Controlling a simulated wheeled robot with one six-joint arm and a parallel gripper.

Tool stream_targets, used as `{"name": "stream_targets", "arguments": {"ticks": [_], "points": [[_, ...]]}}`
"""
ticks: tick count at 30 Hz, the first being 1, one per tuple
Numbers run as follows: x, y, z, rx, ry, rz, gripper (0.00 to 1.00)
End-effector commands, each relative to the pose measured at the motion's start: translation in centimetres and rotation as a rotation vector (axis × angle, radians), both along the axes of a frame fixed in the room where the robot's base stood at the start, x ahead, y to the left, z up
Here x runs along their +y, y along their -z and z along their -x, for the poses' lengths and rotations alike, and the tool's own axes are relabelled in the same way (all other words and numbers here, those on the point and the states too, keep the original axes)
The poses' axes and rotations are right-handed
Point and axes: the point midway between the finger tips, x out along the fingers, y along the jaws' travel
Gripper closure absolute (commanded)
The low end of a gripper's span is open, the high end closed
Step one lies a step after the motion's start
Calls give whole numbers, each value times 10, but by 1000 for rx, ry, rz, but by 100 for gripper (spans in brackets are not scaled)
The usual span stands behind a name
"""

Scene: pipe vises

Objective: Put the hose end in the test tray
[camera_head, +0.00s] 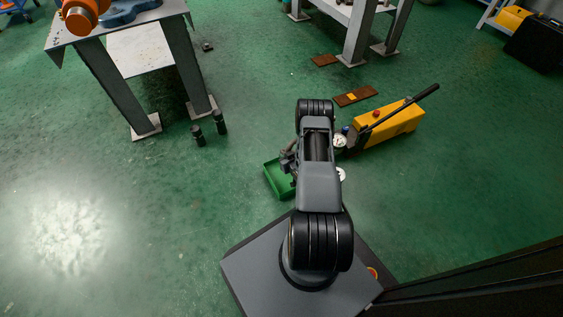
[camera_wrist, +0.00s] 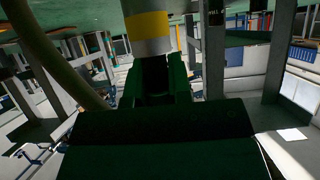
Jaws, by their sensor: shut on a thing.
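The green test tray (camera_head: 272,182) lies on the floor just left of my arm in the head view; my arm hides its right part. In the wrist view my gripper (camera_wrist: 157,72) is shut on the hose end (camera_wrist: 148,32), a grey cylinder with a yellow band. A thick olive hose (camera_wrist: 52,48) curves down the left of the wrist view. In the head view my arm mostly hides the gripper and the hose end. I cannot tell the height of the hose end above the tray.
A yellow hand pump (camera_head: 390,126) with a long black handle and a gauge (camera_head: 340,142) stands right of my arm. Two dark cylinders (camera_head: 208,130) stand left by a table leg (camera_head: 190,75). Brown plates (camera_head: 355,96) lie behind. The left floor is clear.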

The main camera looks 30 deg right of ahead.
Motion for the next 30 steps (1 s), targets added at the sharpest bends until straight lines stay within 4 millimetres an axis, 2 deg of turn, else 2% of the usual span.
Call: {"name": "stream_targets", "arguments": {"ticks": [8,15,28,29,30], "points": [[-8,12,-1,-3,13,0,100],[-9,44,-1,-2,17,0,100],[-10,45,-1,-2,17,0,100],[-9,46,-1,-1,16,0,80],[-9,45,-1,-1,16,0,76]]}}
